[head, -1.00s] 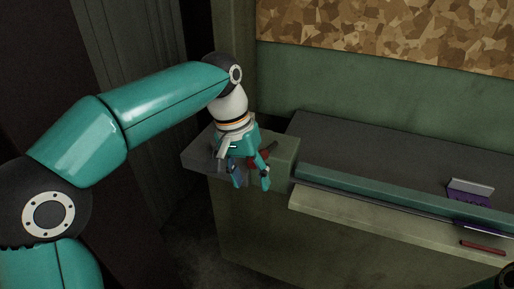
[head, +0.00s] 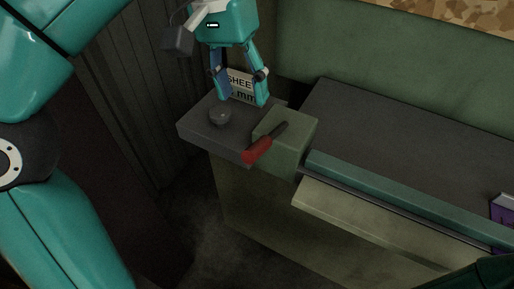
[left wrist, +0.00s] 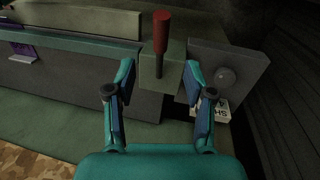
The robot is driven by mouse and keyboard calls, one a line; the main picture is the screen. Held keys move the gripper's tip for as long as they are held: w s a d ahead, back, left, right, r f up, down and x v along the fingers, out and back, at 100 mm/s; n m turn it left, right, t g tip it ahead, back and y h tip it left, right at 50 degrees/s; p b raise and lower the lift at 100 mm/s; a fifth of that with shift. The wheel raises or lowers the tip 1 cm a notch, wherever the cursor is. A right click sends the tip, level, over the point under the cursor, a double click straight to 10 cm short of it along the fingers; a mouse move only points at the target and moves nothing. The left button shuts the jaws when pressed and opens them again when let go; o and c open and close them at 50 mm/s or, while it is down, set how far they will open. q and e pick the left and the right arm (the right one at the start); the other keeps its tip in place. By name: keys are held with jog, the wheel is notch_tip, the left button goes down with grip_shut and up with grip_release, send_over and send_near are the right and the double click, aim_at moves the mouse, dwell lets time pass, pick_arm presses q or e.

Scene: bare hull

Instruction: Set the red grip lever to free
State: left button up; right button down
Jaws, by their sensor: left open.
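The red grip lever (head: 258,149) sticks out of a pale green block (head: 295,128) in the head view. Its dark shaft leads down-left to the red grip. My left gripper (head: 241,99) is open and empty, above and behind the lever, apart from it. In the left wrist view the red lever (left wrist: 161,32) points up the picture, beyond the open fingers of my left gripper (left wrist: 158,72). The shaft lines up with the gap between them. No marking for the lever's settings is legible. My right gripper is not in view.
A dark grey ledge (head: 190,128) with a round knob (head: 219,116) adjoins the block. A white sign (head: 240,84) stands behind my left fingers, partly hidden. A long bench with a green rail (head: 400,198) runs right. A purple item (head: 502,209) lies at the right edge.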

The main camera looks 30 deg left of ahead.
aim_at(254, 145)
pick_arm(q)
jog(key=f+b, duration=0.1)
jog(key=f, duration=0.3)
jog(key=d+f+b, duration=0.1)
jog(key=f, duration=0.4)
jog(key=d+f+b, duration=0.1)
jog(key=f, duration=0.3)
jog(key=shift+d+f+b, duration=0.15)
jog(key=shift+f+b, duration=0.2)
grip_shut()
